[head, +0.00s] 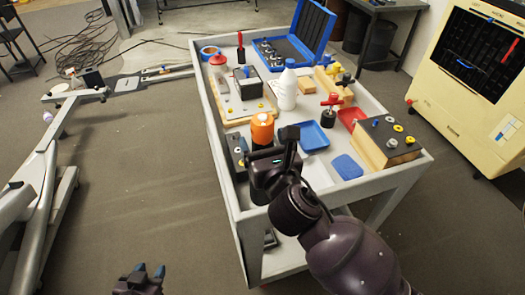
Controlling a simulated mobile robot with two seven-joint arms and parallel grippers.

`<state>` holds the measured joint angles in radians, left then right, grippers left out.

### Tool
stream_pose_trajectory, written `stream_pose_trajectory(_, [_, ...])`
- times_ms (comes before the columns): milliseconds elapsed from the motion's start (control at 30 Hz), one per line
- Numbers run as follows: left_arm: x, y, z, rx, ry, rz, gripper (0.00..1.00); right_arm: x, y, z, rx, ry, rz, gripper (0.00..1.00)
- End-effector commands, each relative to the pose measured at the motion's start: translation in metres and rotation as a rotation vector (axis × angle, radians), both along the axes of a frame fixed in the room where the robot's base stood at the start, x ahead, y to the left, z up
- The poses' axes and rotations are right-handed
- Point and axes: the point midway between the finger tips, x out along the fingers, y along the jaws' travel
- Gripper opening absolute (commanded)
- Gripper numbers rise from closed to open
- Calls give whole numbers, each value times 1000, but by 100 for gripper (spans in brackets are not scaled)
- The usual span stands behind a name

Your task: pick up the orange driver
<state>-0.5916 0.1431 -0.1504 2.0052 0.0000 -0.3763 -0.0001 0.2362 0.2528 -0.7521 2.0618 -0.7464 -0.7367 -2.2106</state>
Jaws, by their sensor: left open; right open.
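An orange, rounded upright object (262,127), which looks like the orange driver, stands at the near left part of the grey cart top (222,150). My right gripper (268,150) is open just in front of it, over the cart's near left corner, and hides its lower part. I cannot tell whether the fingers touch it or reach around it. My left gripper (149,270) is open and empty, low over the floor at the bottom left, well apart from the cart.
The cart has a raised rim. A metal frame (45,180) stands left; floor between is clear.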

Motion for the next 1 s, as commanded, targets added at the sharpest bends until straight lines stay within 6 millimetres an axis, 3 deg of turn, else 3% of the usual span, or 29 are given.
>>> stream_pose_trajectory(367, [1,0,0,1,-2,-1,43,9,3,0,1,1,0,80])
stream_pose_trajectory(800, [-6,1,-5,1,13,3,43,9,3,0,1,1,0,12])
stream_pose_trajectory(1000, [-6,1,-5,1,13,3,43,9,3,1,2,-2,1,10])
